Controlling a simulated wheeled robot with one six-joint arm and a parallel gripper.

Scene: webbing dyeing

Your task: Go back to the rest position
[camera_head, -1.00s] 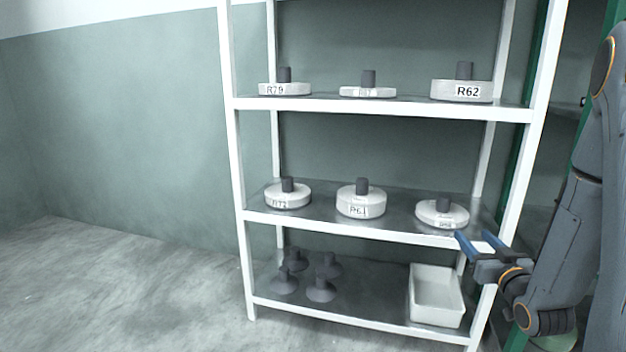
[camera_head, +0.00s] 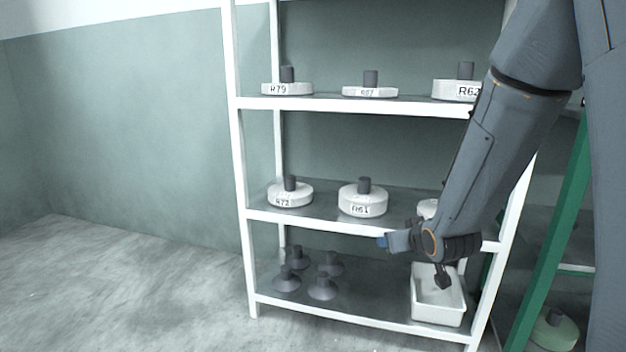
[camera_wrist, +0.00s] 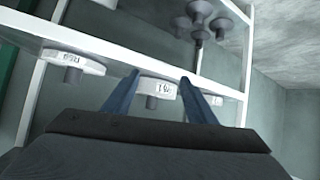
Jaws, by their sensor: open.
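My gripper (camera_head: 384,242) is in front of the shelf rack, at the height of the middle shelf's front edge, with a blue fingertip pointing left in the head view. In the wrist view, its two blue fingers (camera_wrist: 160,77) stand apart with nothing held between them. My forearm crosses the rack's right side and hides most of the right-hand roll (camera_head: 427,209) on the middle shelf.
The white rack (camera_head: 340,222) holds labelled rolls R72 (camera_head: 290,196), R79 (camera_head: 287,89) and R62 (camera_head: 455,90). Grey cone-footed pieces (camera_head: 322,288) and a white bin (camera_head: 437,308) sit on the bottom shelf. A green frame (camera_head: 550,235) stands right. The floor at left is clear.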

